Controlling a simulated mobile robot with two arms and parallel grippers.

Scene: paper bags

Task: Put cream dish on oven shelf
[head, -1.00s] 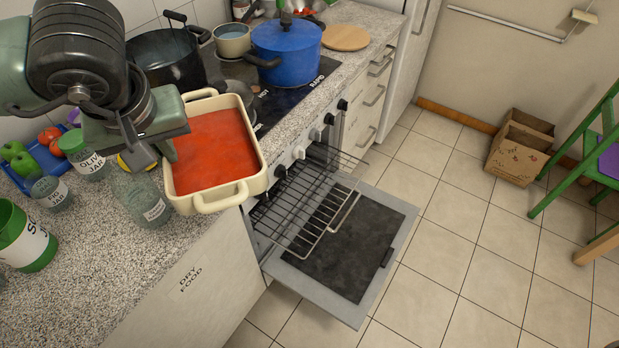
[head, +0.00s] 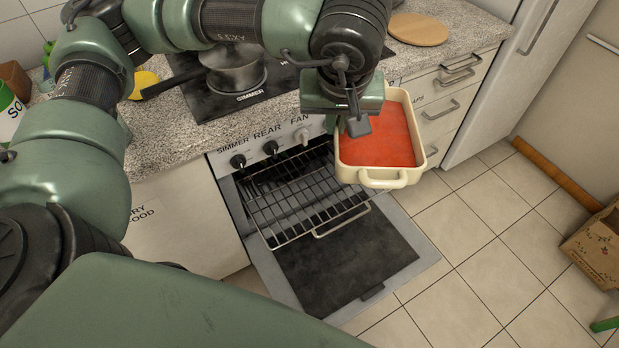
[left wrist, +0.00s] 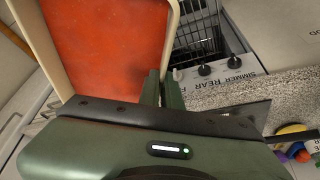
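The cream dish (head: 384,178) is filled with a red-orange food and hangs in the air in front of the oven, right of the pulled-out shelf. My left gripper (head: 352,122) is shut on the dish's left wall. In the left wrist view the dish (left wrist: 110,45) fills the upper left, with its rim at the gripper fingers (left wrist: 163,90). The oven shelf (head: 300,204) is a wire rack, slid partly out above the open oven door (head: 345,258). The dish is higher than the rack and beside its right end. My right gripper is not in view.
A saucepan (head: 232,72) stands on the black hob. A round wooden board (head: 418,29) lies on the counter at the back right. A cardboard box (head: 598,248) stands on the floor at the far right. The tiled floor right of the door is clear.

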